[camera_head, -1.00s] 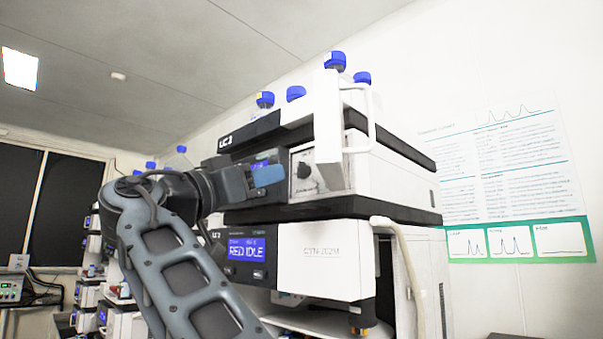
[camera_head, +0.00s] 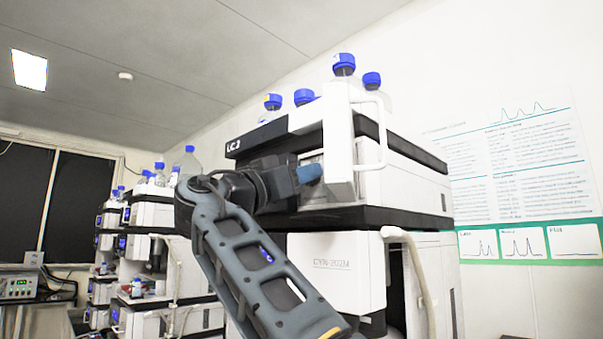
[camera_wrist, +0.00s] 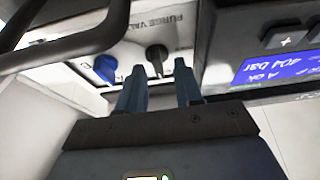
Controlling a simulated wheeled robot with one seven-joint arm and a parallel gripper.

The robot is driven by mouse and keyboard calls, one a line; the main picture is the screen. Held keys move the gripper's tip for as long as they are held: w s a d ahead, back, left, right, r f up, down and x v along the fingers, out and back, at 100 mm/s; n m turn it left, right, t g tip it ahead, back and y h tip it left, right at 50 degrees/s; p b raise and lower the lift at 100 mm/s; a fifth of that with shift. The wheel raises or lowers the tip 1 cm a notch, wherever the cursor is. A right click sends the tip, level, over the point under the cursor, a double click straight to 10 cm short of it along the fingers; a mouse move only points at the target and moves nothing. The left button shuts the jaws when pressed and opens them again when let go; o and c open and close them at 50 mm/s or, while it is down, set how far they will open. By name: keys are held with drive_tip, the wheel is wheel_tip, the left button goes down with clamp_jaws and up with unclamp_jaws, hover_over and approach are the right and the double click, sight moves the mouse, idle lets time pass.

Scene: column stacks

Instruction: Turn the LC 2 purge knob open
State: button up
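The black purge knob (camera_wrist: 157,54) sits on the white panel under the printed words "PURGE VALVE" in the wrist view. My gripper (camera_wrist: 158,68) is open, with its two blue fingers pointing at the panel, one on each side of the knob. I cannot tell whether the fingers touch it. In the head view my gripper (camera_head: 310,173) is at the front of the LC 2 unit (camera_head: 300,136) and hides the knob.
A blue round part (camera_wrist: 106,68) is left of the knob. A lit blue display (camera_wrist: 275,66) is to the right. A white handle (camera_head: 382,130) sticks out beside my gripper. Blue-capped bottles (camera_head: 344,66) stand on top. Other instrument stacks (camera_head: 150,215) are at the left.

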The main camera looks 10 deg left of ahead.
clamp_jaws()
drive_tip(key=shift+f+n+y, duration=0.1)
drive_tip(key=shift+n+y, duration=0.2)
drive_tip(key=shift+n, duration=0.2)
drive_tip(key=n+t+y+b, duration=0.1)
drive_tip(key=n+y, duration=0.1)
drive_tip(key=n, duration=0.2)
drive_tip(key=shift+w+a+f+n+g+y+p, duration=0.2)
drive_tip(key=shift+n+y, duration=0.85)
drive_tip(key=shift+n, duration=1.6)
drive_tip(key=shift+s+d+r+n+g+y+p, duration=0.25)
drive_tip(key=shift+n+y, duration=0.75)
drive_tip(key=shift+n, duration=1.6)
drive_tip(key=shift+w+a+f+n+g+y+p, duration=0.1)
drive_tip(key=shift+w+a+f+n+y+p, duration=0.2)
drive_tip(key=shift+n+y, duration=1.55)
drive_tip(key=shift+s+d+r+n+h, duration=0.1)
drive_tip(key=shift+s+n+h, duration=0.05)
drive_tip(key=shift+n+h, duration=0.7)
